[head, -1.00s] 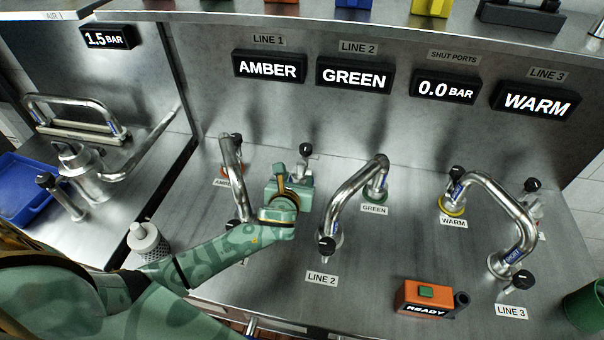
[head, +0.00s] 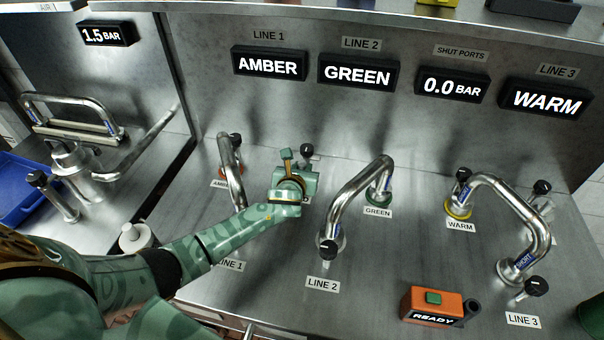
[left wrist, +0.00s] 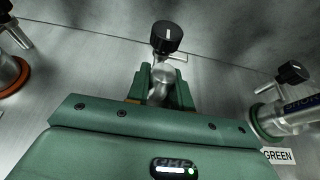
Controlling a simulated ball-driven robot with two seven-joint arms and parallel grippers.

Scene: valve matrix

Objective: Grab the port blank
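My left gripper (head: 300,172) reaches over the counter between the amber and green pipes, in front of a black-knobbed valve (head: 307,150). In the left wrist view, its two green fingers (left wrist: 161,78) stand apart on either side of a silver metal fitting (left wrist: 160,92), below the black knob (left wrist: 167,36). The fitting may be the port blank or part of the valve; I cannot tell which. Its lower part is hidden by the gripper, and firm contact with the fingers does not show. My right gripper is not in view.
A bent pipe (head: 230,165) stands close left of my gripper, and the green-line pipe (head: 352,197) stands to its right. The line 3 pipe (head: 522,211) is farther right. An orange READY box (head: 420,302) sits at the front. The back wall carries displays.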

